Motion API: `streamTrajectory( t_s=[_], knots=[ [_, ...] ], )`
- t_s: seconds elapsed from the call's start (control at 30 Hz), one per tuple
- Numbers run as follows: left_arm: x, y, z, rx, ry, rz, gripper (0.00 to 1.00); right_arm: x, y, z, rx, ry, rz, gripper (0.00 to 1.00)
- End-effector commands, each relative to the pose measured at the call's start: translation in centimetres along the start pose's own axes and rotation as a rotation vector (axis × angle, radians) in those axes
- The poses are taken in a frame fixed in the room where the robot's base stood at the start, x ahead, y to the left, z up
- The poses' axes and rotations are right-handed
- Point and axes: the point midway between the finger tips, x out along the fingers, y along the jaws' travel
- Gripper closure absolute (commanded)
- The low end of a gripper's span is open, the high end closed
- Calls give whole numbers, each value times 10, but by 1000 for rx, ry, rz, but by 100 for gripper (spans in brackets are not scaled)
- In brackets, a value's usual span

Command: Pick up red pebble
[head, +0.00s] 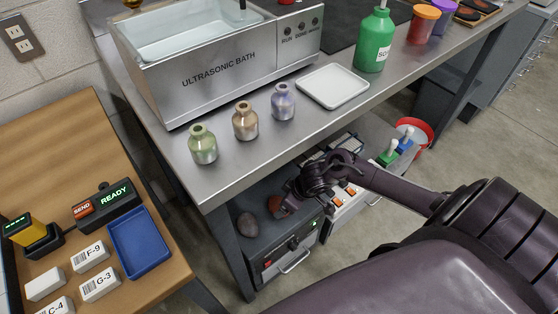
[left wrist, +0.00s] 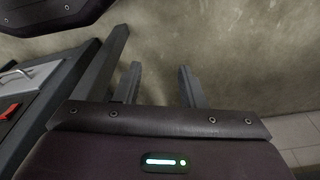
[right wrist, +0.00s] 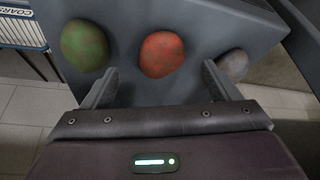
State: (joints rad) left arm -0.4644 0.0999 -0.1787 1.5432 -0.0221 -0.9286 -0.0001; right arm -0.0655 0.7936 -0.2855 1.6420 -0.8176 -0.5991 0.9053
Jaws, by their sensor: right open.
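The red pebble (head: 273,204) lies on a grey surface below the steel bench, partly hidden by my right gripper in the head view. In the right wrist view the red pebble (right wrist: 161,54) is mottled red and sits centred just beyond the fingertips. My right gripper (right wrist: 160,68) is open, with nothing held between its fingers; in the head view it (head: 288,207) is close beside the pebble. My left gripper (left wrist: 160,66) is open and empty over bare floor; it does not show in the head view.
A green mottled pebble (right wrist: 85,46) and a grey pebble (right wrist: 233,65) flank the red one, near the fingers. The steel bench top (head: 240,180) overhangs the lower unit. Bottles (head: 203,145) stand near its edge. A blue tray (head: 139,243) is on the wooden table.

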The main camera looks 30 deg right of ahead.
Motion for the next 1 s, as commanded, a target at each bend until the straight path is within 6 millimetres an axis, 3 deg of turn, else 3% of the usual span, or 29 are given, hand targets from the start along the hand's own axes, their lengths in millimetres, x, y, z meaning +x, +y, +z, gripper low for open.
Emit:
streamTrajectory(
  t_s=[0.17,0.5,0.87,1.0],
  knots=[
    [-10,2,-5,5,-3,4,64,12,0,-1,1,2,1,17],
    [-56,10,-21,25,-18,14,64,50,0,-2,1,2,2,17],
    [-67,11,-23,29,-23,16,64,55,0,-2,-1,1,2,17],
    [-66,11,-23,29,-23,16,64,54,0,-2,-1,1,2,34]
  ],
)
